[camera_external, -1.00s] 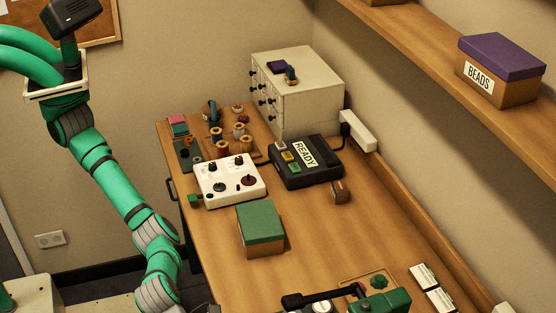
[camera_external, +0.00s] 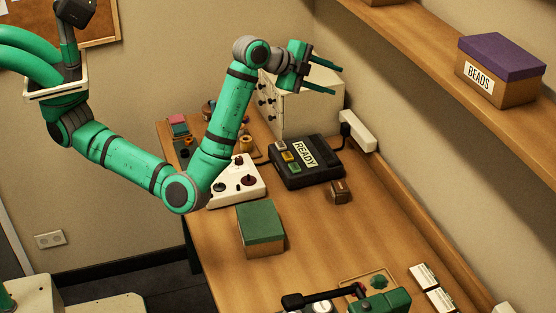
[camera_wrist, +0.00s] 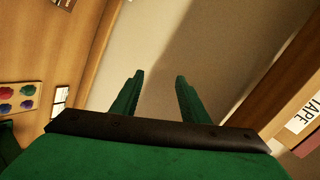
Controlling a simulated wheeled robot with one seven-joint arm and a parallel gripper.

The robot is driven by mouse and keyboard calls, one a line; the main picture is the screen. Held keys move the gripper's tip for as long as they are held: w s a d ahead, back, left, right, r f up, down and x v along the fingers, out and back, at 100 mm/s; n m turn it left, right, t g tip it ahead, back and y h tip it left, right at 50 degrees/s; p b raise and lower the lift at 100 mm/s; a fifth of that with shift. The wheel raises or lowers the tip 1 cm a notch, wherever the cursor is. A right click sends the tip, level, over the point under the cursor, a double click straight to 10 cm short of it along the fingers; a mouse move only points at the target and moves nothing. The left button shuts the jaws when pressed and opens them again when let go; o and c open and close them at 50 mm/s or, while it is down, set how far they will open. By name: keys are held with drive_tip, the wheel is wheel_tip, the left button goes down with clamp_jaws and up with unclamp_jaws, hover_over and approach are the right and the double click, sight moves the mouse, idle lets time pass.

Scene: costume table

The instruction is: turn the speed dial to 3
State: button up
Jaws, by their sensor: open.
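A white control box (camera_external: 240,190) with dark knobs sits on the far part of the table, partly hidden by my arm. One dark red-brown knob (camera_external: 248,181) shows on it. I cannot read a dial's numbers or tell which knob is the speed dial. My gripper (camera_external: 337,80) is open and empty, raised in front of the cream drawer unit in the external view, with its fingers pointing right. In the wrist view my gripper (camera_wrist: 160,76) has its two green fingers apart with only wall between them; the control box is not seen there.
A black READY unit (camera_external: 305,161) stands right of the control box. A green-lidded box (camera_external: 261,224) is nearer. The cream drawer unit (camera_external: 310,112) is behind. A shelf with a BEADS box (camera_external: 500,70) overhangs at right. The table's middle is clear.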

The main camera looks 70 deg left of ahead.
drive_tip(key=s+a+f+n+g+y, duration=0.1)
drive_tip(key=a+f+n+g, duration=0.1)
drive_tip(key=a+f, duration=0.4)
drive_tip(key=s+a+f+n+g, duration=0.2)
drive_tip(key=a+f, duration=0.2)
drive_tip(key=a, duration=0.5)
drive_tip(key=n+g+h, duration=0.2)
drive_tip(key=n+g, duration=0.3)
drive_tip(key=g, duration=0.3)
hover_over(239, 158)
wheel_tip(239, 158, down, 18)
wheel_tip(239, 158, down, 10)
drive_tip(key=shift+f, duration=0.25)
clamp_jaws()
